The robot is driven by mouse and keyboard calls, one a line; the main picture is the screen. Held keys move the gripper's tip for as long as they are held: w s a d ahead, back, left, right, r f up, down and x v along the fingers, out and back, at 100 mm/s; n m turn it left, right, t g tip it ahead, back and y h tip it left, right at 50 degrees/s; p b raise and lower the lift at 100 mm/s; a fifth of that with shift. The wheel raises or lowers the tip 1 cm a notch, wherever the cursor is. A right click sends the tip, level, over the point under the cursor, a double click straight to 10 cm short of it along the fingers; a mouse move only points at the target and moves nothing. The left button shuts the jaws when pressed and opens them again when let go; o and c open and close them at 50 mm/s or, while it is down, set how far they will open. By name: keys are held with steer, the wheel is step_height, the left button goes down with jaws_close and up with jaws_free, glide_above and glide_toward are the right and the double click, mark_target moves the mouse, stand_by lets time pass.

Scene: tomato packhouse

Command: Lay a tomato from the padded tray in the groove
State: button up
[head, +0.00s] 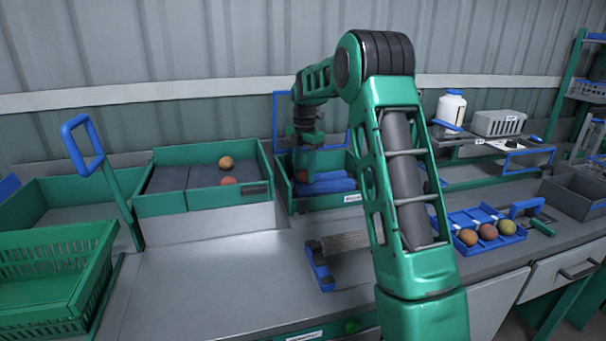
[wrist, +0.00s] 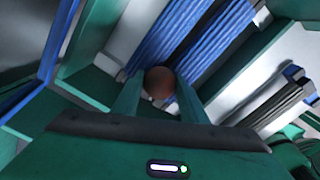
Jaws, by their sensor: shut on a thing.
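My gripper (wrist: 158,95) is shut on a reddish-brown tomato (wrist: 159,82), which sits between its two green fingers in the wrist view. In the head view the same tomato (head: 301,176) shows at the left end of a green bin with blue ribbed pads (head: 328,186). The blue pads run beyond the tomato in the wrist view (wrist: 165,38), with a dark gap between them. I cannot tell whether the tomato touches a pad. A blue tray (head: 462,216) to the right of my arm holds several tomatoes, red, orange and greenish.
A green bin (head: 160,204) with a dark lining holds two tomatoes, left of the padded bin. A green slatted crate (head: 100,242) is at far left. The steel bench (head: 215,275) is clear at left centre.

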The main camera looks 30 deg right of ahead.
steer(key=shift+f, duration=0.1)
steer(key=o, duration=0.8)
steer(key=shift+c, duration=1.3)
steer(key=shift+r, duration=3.5)
